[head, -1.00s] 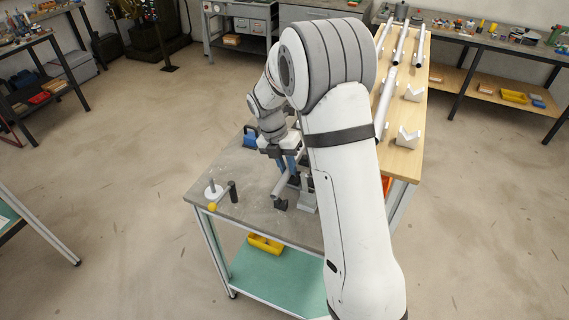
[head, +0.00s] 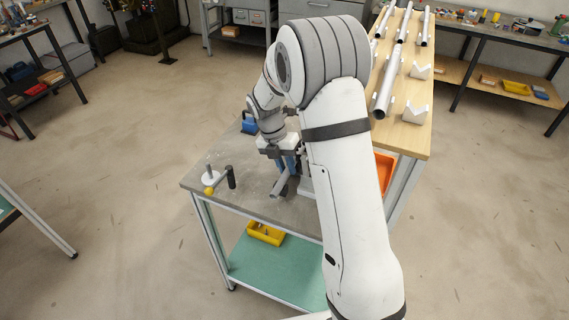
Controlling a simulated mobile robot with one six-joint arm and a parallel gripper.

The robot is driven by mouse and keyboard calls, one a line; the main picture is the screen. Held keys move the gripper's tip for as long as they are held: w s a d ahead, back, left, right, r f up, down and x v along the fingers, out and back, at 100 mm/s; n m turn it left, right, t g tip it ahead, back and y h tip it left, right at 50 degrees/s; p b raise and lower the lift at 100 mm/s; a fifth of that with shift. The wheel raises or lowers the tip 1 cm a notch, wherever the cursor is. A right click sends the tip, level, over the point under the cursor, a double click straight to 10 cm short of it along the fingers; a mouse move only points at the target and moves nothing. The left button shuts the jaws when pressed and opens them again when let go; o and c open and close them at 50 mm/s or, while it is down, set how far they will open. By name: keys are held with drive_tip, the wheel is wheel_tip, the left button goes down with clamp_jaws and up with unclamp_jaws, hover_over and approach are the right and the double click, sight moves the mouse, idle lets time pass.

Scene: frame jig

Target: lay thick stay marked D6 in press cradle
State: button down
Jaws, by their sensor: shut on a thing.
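My gripper (head: 287,160) is low over the grey bench top, with its blue-tipped fingers shut on a grey tube. The tube (head: 281,184) slants toward the front of the bench, and its near end shows below the fingers. No D6 mark can be read on it. Pale fixture parts (head: 306,182) stand just right of the tube, mostly hidden by my arm. I cannot tell whether they are the press cradle or whether the tube touches them.
Several silver tubes (head: 384,93) and white V-blocks (head: 416,115) are on the wooden top at right. A white stand (head: 211,177), a black upright handle (head: 231,177) and a yellow knob (head: 209,191) are at the bench's left. A blue object (head: 249,125) sits behind.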

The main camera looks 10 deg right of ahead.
drive_tip(key=c, duration=1.2)
unclamp_jaws()
drive_tip(key=v, duration=0.7)
drive_tip(key=shift+r+b, duration=0.3)
drive_tip(key=shift+r, duration=0.05)
drive_tip(key=shift+a, duration=0.1)
